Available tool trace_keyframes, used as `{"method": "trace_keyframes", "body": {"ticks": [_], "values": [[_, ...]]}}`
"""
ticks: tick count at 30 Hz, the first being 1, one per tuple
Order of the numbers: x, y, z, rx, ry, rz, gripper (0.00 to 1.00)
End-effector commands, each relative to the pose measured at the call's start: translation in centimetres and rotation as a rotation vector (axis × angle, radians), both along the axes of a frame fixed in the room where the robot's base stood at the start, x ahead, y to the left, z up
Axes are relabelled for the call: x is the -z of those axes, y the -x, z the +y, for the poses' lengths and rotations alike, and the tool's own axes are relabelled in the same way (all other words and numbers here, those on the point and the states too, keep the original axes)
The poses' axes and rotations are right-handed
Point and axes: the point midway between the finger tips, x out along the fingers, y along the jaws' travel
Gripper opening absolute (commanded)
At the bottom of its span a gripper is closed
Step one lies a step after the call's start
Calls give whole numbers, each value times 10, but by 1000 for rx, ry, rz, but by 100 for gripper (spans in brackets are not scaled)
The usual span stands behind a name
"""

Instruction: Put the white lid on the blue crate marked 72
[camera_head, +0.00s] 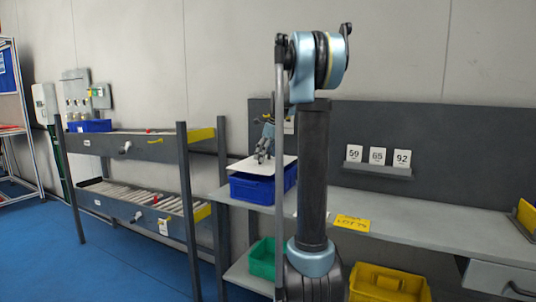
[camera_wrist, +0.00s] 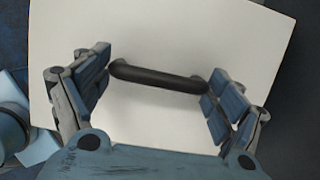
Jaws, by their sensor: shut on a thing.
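The white lid (camera_head: 262,164) sits at the top of a blue crate (camera_head: 252,189) on the workbench, slightly skewed to it. I cannot tell whether the lid rests on the rim or is held just above it. No number is readable on this crate. My gripper (camera_head: 263,157) is above the lid. In the wrist view, the lid (camera_wrist: 165,30) fills most of the picture, and my gripper (camera_wrist: 160,78) is shut on its dark bar handle (camera_wrist: 158,76), with a finger at each end. The crate is hidden below the lid there.
Another blue crate (camera_head: 90,126) stands on the rack (camera_head: 150,140) at the left. Cards 59, 65 and 92 (camera_head: 377,156) stand on a back-panel ledge. A yellow label (camera_head: 352,223) lies at the bench's front edge. Green (camera_head: 262,258) and yellow (camera_head: 388,285) bins are below.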

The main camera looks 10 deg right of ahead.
Motion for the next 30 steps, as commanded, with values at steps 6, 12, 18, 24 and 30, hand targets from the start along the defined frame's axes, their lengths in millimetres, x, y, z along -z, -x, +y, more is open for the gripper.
{"method": "trace_keyframes", "body": {"ticks": [6, 12, 18, 24, 30], "values": [[14, 0, 0, 0, 0, 0, 57], [25, 0, 0, 0, 0, 0, 57], [31, 0, -1, 1, 0, 0, 57], [32, 0, -1, 1, 0, 0, 57], [32, 0, -2, 2, 0, 0, 57]]}}
